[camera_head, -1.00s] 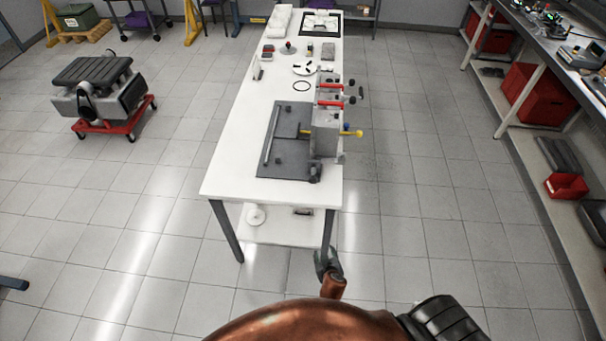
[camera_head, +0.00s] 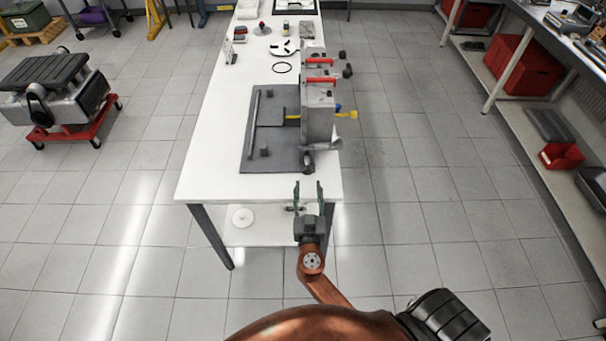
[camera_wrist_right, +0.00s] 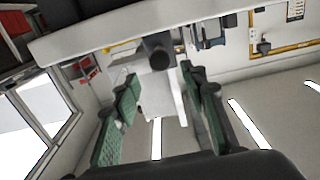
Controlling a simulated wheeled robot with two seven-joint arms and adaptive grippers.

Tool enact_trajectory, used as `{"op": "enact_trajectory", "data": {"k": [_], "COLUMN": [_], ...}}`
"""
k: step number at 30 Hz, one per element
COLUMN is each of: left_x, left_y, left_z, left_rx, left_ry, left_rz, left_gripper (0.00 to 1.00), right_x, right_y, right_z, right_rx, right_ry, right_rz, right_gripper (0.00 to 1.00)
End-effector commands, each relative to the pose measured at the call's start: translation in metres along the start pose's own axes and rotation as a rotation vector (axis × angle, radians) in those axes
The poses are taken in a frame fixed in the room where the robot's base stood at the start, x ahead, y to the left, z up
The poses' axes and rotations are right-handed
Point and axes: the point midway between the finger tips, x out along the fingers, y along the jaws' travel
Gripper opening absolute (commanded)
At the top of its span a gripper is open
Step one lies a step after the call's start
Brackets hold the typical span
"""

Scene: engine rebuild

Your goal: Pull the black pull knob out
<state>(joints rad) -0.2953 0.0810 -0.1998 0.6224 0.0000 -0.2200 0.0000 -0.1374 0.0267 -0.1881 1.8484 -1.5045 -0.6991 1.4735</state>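A grey block fixture (camera_head: 318,115) stands on a dark mat at the right side of the white table. A black knob (camera_head: 308,160) sticks out at its near end, and I take it as the pull knob. In the right wrist view a round dark knob (camera_wrist_right: 158,52) shows ahead, between the fingertips in the picture. My right gripper (camera_head: 308,190) is open and empty at the table's near edge. Its fingers point toward the knob and are apart from it; the wrist view shows the green finger pads (camera_wrist_right: 157,82) spread. My left gripper is not in view.
The fixture also carries red handles (camera_head: 322,79), a yellow rod (camera_head: 345,114) and black knobs (camera_head: 347,71) on its right. The dark mat (camera_head: 262,160) holds a grey bar. A lower shelf (camera_head: 258,237) sits under the table.

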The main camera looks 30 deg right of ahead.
Motion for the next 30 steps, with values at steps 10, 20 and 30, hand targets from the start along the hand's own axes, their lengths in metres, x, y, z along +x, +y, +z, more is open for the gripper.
{"op": "enact_trajectory", "data": {"k": [10,20,30], "left_x": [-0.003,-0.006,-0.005], "left_y": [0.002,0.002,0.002], "left_z": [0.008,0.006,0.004], "left_rx": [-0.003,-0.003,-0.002], "left_ry": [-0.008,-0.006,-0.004], "left_rz": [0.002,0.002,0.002], "left_gripper": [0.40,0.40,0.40], "right_x": [0.037,0.075,0.078], "right_y": [-0.003,0.000,0.001], "right_z": [-0.002,0.000,0.001], "right_rx": [0.003,0.003,0.003], "right_ry": [0.009,0.006,0.005], "right_rz": [-0.003,0.001,0.002], "right_gripper": [0.40,0.40,0.38]}}
